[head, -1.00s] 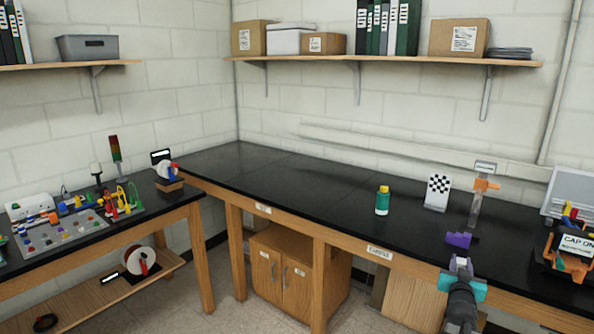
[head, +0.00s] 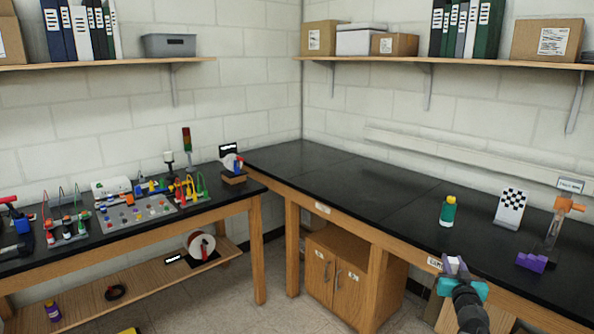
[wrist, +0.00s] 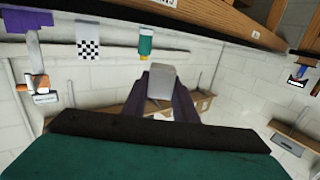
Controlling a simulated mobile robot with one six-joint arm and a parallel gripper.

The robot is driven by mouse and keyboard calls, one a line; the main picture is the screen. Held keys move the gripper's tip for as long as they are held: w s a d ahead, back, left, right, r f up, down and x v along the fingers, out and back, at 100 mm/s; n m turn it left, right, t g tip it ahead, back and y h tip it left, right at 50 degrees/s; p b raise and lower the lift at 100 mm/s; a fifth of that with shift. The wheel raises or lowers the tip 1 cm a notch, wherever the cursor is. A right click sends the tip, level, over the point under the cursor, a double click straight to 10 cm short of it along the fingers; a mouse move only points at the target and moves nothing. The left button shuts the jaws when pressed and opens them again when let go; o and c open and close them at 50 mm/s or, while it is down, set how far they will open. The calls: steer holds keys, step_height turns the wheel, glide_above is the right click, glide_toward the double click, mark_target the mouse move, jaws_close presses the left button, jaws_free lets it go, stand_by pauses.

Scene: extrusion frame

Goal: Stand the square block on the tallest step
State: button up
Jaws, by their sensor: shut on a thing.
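My gripper (head: 454,264) is shut on a pale grey square block. In the wrist view the block (wrist: 161,82) sits between the two dark fingers, its outer end sticking out past them. In the head view the block is small and its outline is hard to tell from the gripper. The purple stepped piece (head: 531,262) stands on the black bench top, to the right of my gripper and apart from it. It also shows at the upper left of the wrist view (wrist: 28,18).
A green bottle with a yellow cap (head: 447,211), a checkered board (head: 510,207) and an orange-clamped post (head: 553,232) stand on the black bench (head: 350,180). The left bench holds a wired panel (head: 138,213).

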steer(key=w+a+n+y, duration=0.2)
steer(key=a+n+y, duration=0.3)
steer(key=a, duration=0.8)
steer(key=w+a+n+y, duration=0.25)
steer(key=a+y, duration=0.35)
steer(key=a, duration=0.6)
steer(key=s+a+f+n+g+y, duration=0.2)
steer(key=s+a+n+g+y, duration=0.1)
steer(key=a, duration=0.4)
steer(key=s+a+f+n+g+y, duration=0.1)
steer(key=s+a+n+g+y, duration=0.2)
steer(key=s+a+y, duration=0.3)
steer(key=shift+a+f+n, duration=0.35)
steer(key=shift+a+n, duration=0.3)
steer(key=shift+n, duration=0.1)
steer(key=shift+s, duration=0.1)
